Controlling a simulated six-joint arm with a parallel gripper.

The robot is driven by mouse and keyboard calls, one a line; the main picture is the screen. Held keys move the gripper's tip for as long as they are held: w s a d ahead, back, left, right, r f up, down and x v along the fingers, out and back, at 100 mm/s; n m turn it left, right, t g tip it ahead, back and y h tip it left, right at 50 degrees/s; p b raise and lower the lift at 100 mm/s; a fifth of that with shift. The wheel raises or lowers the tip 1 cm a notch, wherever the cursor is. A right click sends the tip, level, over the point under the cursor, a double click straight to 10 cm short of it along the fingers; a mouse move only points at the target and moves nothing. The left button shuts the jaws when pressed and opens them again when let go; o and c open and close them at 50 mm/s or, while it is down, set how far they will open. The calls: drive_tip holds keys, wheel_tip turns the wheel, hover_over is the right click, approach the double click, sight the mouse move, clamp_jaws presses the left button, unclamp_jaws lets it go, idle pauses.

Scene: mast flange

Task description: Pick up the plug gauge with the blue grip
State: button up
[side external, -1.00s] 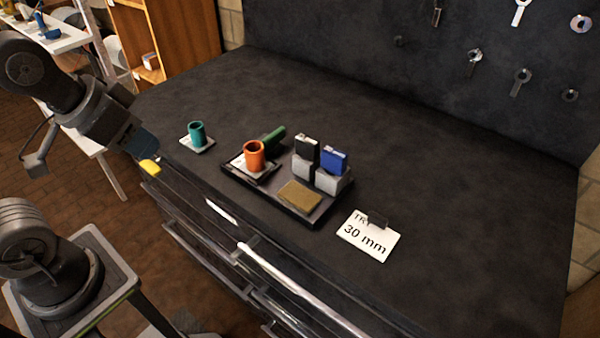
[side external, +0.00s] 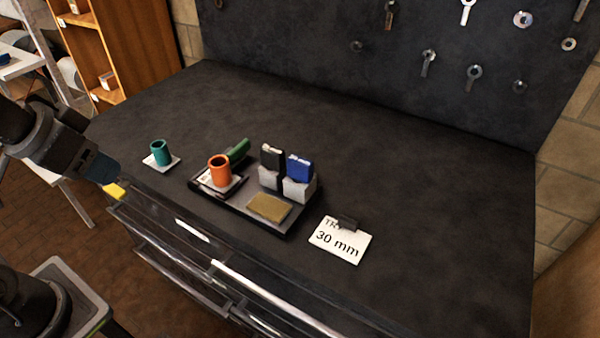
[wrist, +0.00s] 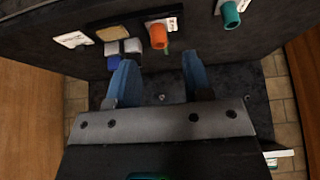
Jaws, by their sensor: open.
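The plug gauge with the blue grip (side external: 299,168) stands upright in a light grey block at the right back of a dark tray (side external: 268,227). Its blue grip also shows in the wrist view (wrist: 113,62), beside the tip of the left finger in the picture. A similar gauge with a black grip (side external: 271,157) stands just left of it. My gripper (wrist: 159,60) is open, with its two blue fingers apart and nothing seen between them. In the side view it is at the left, by the bench's front edge, well away from the gauges.
An orange cup (side external: 220,170) and a lying green cylinder (side external: 238,150) are left of the gauges, with a tan pad (side external: 269,208) in front. A teal cup (side external: 160,152) stands farther left. A "30 mm" card (side external: 340,243) lies right of the tray. The bench's right side is clear.

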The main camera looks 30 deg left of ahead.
drive_tip(key=shift+o, duration=0.7)
drive_tip(key=shift+r, duration=0.1)
drive_tip(key=w+d+r+m+g, duration=0.1)
drive_tip(key=w+d+r+m, duration=0.3)
drive_tip(key=w, duration=0.3)
drive_tip(key=m+g, duration=0.5)
drive_tip(key=m, duration=0.9)
hover_over(300, 160)
wheel_tip(300, 160, down, 2)
drive_tip(key=f, duration=0.8)
drive_tip(key=shift+w+f, duration=0.2)
drive_tip(key=shift+s+f, duration=0.15)
drive_tip(key=shift+f, duration=2.65)
